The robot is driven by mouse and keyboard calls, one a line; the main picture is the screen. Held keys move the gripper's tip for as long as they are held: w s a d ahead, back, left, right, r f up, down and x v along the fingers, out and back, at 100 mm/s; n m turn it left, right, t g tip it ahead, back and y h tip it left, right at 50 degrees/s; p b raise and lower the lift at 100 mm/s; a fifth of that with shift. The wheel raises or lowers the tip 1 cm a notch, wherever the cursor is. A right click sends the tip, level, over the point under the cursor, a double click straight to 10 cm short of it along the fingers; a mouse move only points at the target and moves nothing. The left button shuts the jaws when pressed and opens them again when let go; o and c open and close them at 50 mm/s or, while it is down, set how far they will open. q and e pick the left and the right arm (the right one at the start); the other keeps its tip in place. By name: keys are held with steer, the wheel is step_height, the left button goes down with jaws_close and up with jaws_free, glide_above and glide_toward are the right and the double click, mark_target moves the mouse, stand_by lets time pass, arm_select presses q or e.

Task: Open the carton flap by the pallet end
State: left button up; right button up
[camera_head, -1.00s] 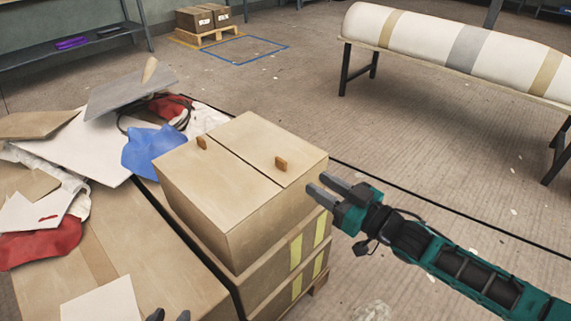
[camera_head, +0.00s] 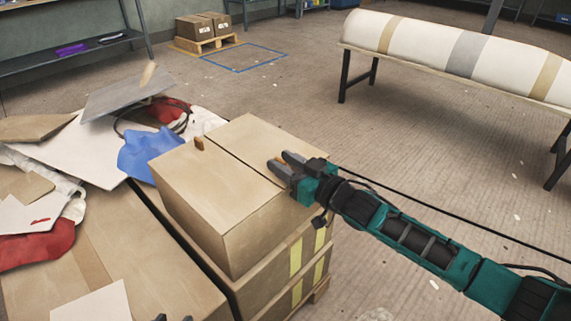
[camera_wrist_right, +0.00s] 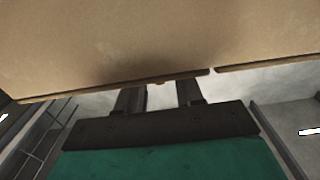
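The closed carton (camera_head: 215,205) sits on top of a stack, with two flaps meeting at a seam on its top. The near-left flap has a small brown tab (camera_head: 199,144). My right gripper (camera_head: 280,162) is over the right flap (camera_head: 262,138), its fingers apart around where that flap's tab sits; they mostly hide the tab. In the right wrist view the gripper (camera_wrist_right: 159,92) is open under the carton's tan surface (camera_wrist_right: 150,40), with a bit of the tab (camera_wrist_right: 160,83) between the fingers. Contact is unclear.
Taped cartons (camera_head: 285,275) stand below on a pallet (camera_head: 320,290). To the left, a large carton (camera_head: 130,240) is covered with boards, a blue cloth (camera_head: 147,150) and red cloth (camera_head: 35,248). A white roll on a bench (camera_head: 460,52) stands right.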

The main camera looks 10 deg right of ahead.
steer(key=shift+c, duration=0.3)
arm_select(q)
steer(key=shift+a+f, duration=0.15)
arm_select(e)
jaws_close()
